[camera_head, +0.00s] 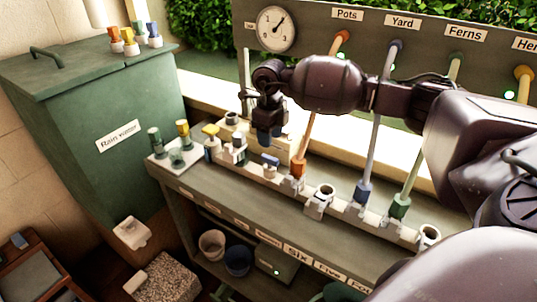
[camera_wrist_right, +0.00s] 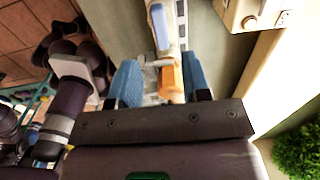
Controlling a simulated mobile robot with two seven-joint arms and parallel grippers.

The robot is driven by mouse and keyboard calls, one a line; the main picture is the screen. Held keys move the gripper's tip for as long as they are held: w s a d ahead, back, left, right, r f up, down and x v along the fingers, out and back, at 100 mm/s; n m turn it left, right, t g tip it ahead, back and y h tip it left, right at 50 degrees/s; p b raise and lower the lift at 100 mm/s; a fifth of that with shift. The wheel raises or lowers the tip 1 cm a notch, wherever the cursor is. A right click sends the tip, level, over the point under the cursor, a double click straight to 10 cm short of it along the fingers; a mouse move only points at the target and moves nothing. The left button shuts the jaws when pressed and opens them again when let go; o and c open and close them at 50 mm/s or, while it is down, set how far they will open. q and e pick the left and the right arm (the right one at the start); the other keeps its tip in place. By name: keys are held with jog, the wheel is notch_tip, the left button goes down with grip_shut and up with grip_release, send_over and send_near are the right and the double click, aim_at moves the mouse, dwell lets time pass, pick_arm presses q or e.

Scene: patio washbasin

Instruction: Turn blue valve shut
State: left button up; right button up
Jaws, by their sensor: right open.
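The blue valve (camera_head: 270,163) has a small blue handle and sits on the pale manifold (camera_head: 330,207) along the bench. A pale blue handle also shows at the top of the right wrist view (camera_wrist_right: 160,27), beyond my fingers. My right gripper (camera_head: 268,133) points down above the blue valve, apart from it. In the right wrist view its blue fingertips (camera_wrist_right: 162,84) are spread. An orange part (camera_wrist_right: 172,80) shows in the space between them; I cannot tell its distance from them. My left gripper is not in view.
An orange hose connector (camera_head: 297,168) stands close right of the blue valve. A yellow-handled valve (camera_head: 210,131) is to its left. Hoses rise to the panel (camera_head: 400,58) with a gauge (camera_head: 276,29). A green rain water tank (camera_head: 105,130) stands at left.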

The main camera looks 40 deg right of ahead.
aim_at(270, 157)
notch_tip(270, 157, down, 7)
jog(key=shift+f+b, duration=0.15)
jog(key=shift+b, duration=0.15)
grip_shut()
dwell(0.3)
